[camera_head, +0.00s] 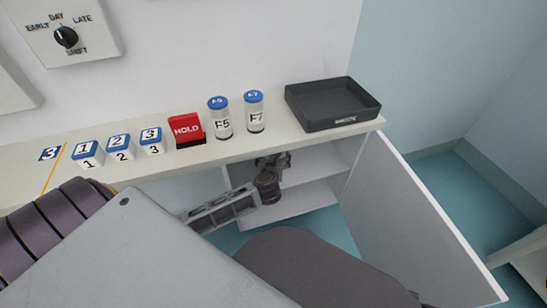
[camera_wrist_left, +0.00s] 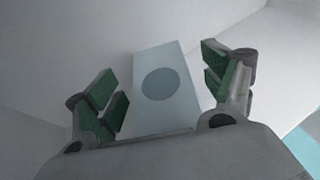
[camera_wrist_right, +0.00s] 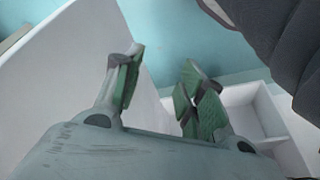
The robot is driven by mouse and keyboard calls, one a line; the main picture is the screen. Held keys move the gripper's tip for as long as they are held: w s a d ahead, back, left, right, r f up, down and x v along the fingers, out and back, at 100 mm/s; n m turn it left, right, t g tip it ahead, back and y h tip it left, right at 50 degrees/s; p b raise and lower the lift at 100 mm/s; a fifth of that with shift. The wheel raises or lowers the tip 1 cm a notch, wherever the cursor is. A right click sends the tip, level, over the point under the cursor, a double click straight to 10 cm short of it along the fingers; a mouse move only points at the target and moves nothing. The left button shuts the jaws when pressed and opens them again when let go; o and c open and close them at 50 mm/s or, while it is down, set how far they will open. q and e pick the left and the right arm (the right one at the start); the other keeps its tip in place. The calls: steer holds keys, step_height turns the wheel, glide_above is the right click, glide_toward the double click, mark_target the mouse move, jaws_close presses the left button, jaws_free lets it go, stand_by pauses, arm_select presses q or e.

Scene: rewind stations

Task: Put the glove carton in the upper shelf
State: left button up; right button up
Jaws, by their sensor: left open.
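The left wrist view shows a pale box with a darker round spot, which looks like the glove carton (camera_wrist_left: 180,112). It lies against white surfaces, between the open fingers of my left gripper (camera_wrist_left: 168,82); I cannot tell whether they touch it. In the head view my left gripper (camera_head: 272,160) reaches into the upper compartment of the open white cabinet, at the upper shelf (camera_head: 322,163). The carton cannot be made out in the head view. My right gripper (camera_wrist_right: 162,85) is open and empty in the right wrist view, beside a white panel.
The cabinet door (camera_head: 405,225) stands open on the right. The countertop (camera_head: 195,157) above holds a black tray (camera_head: 325,118), two blue-capped bottles (camera_head: 222,120), a red HOLD block (camera_head: 187,129) and several numbered blue-topped blocks (camera_head: 119,148). The right wrist view shows white shelving (camera_wrist_right: 240,115).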

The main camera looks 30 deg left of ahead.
arm_select(q)
steer(key=shift+s+d+r, duration=0.2)
steer(key=shift+s+d, duration=0.1)
steer(key=shift+s, duration=0.25)
steer(key=p+v, duration=0.3)
steer(key=v, duration=0.7)
steer(key=shift+s+d+r, duration=0.15)
steer(key=shift+s+d, duration=0.05)
steer(key=shift+s, duration=0.1)
arm_select(e)
steer(key=shift+g, duration=0.5)
steer(key=f, duration=0.4)
steer(key=shift+d+f, duration=0.15)
steer(key=shift+d, duration=0.2)
